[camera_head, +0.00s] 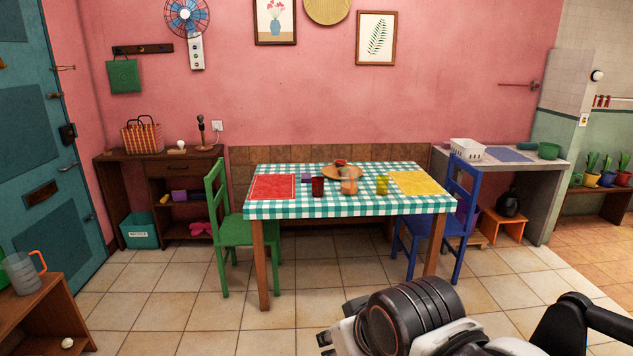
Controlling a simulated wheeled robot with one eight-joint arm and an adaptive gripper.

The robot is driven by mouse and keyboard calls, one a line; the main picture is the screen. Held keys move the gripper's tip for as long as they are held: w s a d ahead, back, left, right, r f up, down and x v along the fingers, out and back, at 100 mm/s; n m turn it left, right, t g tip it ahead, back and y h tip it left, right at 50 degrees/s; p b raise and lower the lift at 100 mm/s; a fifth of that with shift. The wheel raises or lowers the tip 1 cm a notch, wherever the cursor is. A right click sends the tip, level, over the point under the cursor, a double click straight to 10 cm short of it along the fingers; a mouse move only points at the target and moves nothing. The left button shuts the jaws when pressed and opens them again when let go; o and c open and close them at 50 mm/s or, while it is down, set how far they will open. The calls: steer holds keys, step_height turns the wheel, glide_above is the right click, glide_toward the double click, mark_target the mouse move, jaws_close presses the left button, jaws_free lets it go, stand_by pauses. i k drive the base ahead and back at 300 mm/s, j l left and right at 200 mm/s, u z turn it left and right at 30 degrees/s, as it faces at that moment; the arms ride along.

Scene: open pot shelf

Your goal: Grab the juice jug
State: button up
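A clear jug with an orange handle (24,272) stands upright on a low wooden shelf at the far left. A smaller orange-tinted vessel (349,186) stands among the things on the dining table. I cannot tell from their contents which one holds juice. Parts of my arm fill the bottom right, well apart from both. My gripper's fingers cannot be made out; nothing is seen held.
The dining table (360,210) has a checked cloth, a dark red cup (318,187) and a yellow-green cup (382,185). A green chair (236,232) and a blue chair (461,200) flank it. The tiled floor between the left shelf (50,325) and table is clear.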

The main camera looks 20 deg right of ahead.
mark_target(349, 175)
steer(key=i+l+u, duration=0.1)
steer(key=i+l, duration=0.2)
steer(key=i+l+u, duration=0.1)
steer(key=i+l, duration=0.2)
steer(key=i+l+u, duration=0.1)
steer(key=i+l, duration=0.15)
steer(key=l, duration=0.2)
steer(key=i+l+u, duration=0.1)
steer(key=i+l, duration=0.15)
steer(key=i+l+u, duration=0.1)
steer(key=i+l, duration=0.15)
steer(key=l, duration=0.3)
steer(key=i+l, duration=0.25)
steer(key=l, duration=0.2)
steer(key=i+l, duration=0.25)
steer(key=l, duration=0.15)
steer(key=i+l, duration=0.3)
steer(key=l, duration=0.15)
steer(key=i+l, duration=0.25)
steer(key=l, duration=0.2)
